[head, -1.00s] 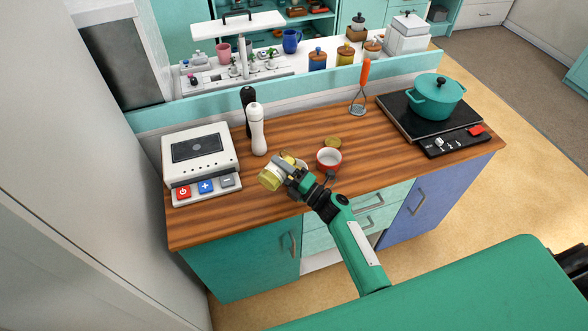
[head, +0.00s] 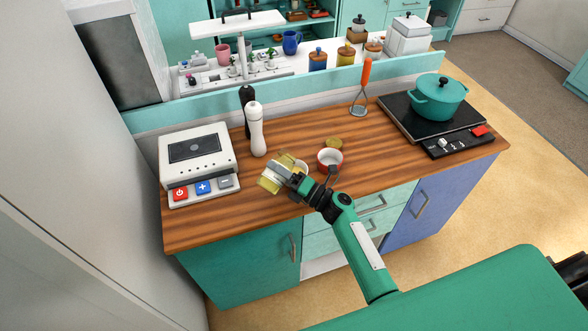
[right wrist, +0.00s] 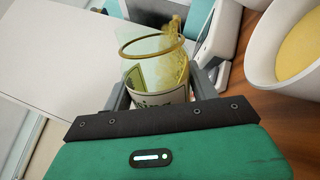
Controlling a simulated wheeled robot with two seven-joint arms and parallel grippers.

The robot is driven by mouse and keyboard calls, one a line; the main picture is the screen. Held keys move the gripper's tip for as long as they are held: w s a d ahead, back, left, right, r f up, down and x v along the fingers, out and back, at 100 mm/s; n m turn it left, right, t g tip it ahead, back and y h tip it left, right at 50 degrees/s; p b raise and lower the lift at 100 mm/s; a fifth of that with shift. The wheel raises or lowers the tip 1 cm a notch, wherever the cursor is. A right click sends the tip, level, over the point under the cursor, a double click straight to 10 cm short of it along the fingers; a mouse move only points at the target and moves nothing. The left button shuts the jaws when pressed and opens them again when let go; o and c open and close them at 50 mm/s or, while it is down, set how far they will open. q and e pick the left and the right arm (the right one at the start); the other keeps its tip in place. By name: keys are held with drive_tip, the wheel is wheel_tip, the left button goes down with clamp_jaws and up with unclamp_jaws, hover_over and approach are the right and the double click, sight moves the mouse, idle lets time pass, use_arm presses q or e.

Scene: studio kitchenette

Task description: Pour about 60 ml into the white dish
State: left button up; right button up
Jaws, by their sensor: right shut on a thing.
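My right gripper (head: 284,174) is shut on a yellowish clear jar (head: 268,186), held tilted above the wooden counter. In the right wrist view the jar (right wrist: 157,97) has a pale label between the fingers. Yellow grains show along its right side, up past a ring; I cannot tell whether any are falling. The white dish (head: 303,166) is partly hidden behind my gripper in the head view. In the right wrist view a large white dish (right wrist: 258,60), right of and apart from the jar, holds yellow contents. My left gripper is not in view.
A red dish with a white inside (head: 329,161) and a yellowish lid (head: 333,142) are close by. A white appliance with buttons (head: 197,165) and a white mill (head: 256,130) stand left. A masher (head: 362,90) and a teal pot (head: 438,97) on a hob are right.

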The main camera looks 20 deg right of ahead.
drive_tip(key=shift+f+n+b, duration=0.35)
drive_tip(key=shift+n+b, duration=0.05)
drive_tip(key=shift+b, duration=0.05)
drive_tip(key=shift+w+d+r+n+g, duration=0.1)
drive_tip(key=shift+w+r+n+g, duration=0.15)
drive_tip(key=shift+n, duration=0.45)
drive_tip(key=shift+s, duration=0.15)
